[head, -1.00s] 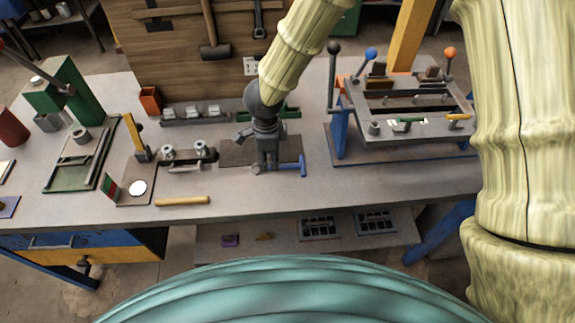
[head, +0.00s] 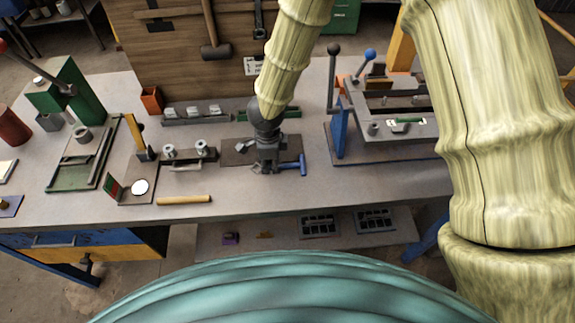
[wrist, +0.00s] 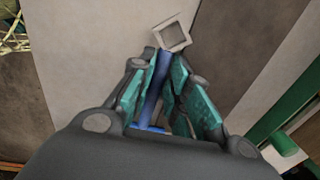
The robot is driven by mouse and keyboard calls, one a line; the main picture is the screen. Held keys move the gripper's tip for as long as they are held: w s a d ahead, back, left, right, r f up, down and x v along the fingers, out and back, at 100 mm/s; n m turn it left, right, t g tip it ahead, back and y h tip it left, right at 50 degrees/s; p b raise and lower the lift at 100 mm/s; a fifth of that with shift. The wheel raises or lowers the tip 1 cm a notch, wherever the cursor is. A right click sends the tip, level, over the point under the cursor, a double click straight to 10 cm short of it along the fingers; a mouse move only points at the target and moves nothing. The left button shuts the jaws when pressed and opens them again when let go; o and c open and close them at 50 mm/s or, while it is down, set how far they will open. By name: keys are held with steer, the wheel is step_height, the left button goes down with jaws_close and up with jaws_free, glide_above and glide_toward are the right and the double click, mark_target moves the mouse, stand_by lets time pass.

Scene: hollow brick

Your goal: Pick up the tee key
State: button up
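The tee key lies on the bench in the head view, its blue crossbar (head: 302,164) showing just right of my gripper (head: 267,169). In the wrist view its blue shaft (wrist: 155,85) runs between the teal finger pads of my gripper (wrist: 164,58). My gripper is open, with one finger on each side of the shaft. A narrow gap shows on the left; contact on the right cannot be told.
A dark flat plate (head: 240,151) lies on the bench behind my gripper. A fixture on blue legs (head: 341,130) stands to the right. A clamp block with two round knobs (head: 186,154) and a wooden rod (head: 184,200) lie left.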

mark_target(271, 166)
jaws_close()
step_height(271, 166, up, 10)
steer(key=b, duration=0.1)
steer(key=shift+b, duration=0.3)
stand_by(0.3)
stand_by(0.6)
